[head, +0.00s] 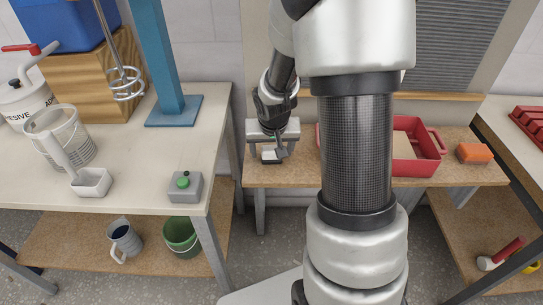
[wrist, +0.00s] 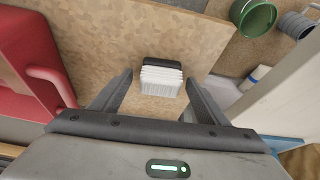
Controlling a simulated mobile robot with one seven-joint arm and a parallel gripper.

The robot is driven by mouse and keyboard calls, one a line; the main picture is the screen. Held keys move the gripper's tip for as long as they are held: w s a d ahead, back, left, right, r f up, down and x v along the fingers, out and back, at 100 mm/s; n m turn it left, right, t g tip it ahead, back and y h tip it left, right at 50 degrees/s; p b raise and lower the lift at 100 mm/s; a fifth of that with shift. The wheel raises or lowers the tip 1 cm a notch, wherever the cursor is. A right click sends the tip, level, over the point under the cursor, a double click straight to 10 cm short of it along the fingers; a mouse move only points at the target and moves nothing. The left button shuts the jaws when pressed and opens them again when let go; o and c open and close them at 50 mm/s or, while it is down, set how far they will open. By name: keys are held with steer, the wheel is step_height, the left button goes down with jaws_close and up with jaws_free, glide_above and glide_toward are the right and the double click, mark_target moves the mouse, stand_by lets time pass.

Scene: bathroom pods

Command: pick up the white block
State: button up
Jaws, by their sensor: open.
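The white block (wrist: 162,80) lies on the wooden shelf board (wrist: 215,45) in the wrist view. It has a ridged white side and a dark grey part behind. My gripper (wrist: 157,88) is open, with one finger on each side of the block and a visible gap at both sides. I cannot tell the height of the fingertips over the board. In the head view, my gripper (head: 279,146) points down over the left part of the low shelf. The block (head: 270,156) shows small beside it, partly hidden by the gripper.
A red bin (head: 428,142) stands right of my arm; it fills the left of the wrist view (wrist: 30,60). An orange sponge (head: 475,153) lies farther right. The left workbench (head: 135,175) stands close by, with a grey button box (head: 185,188). A green bucket (head: 181,236) sits below.

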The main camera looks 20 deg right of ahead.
steer(key=c, duration=1.2)
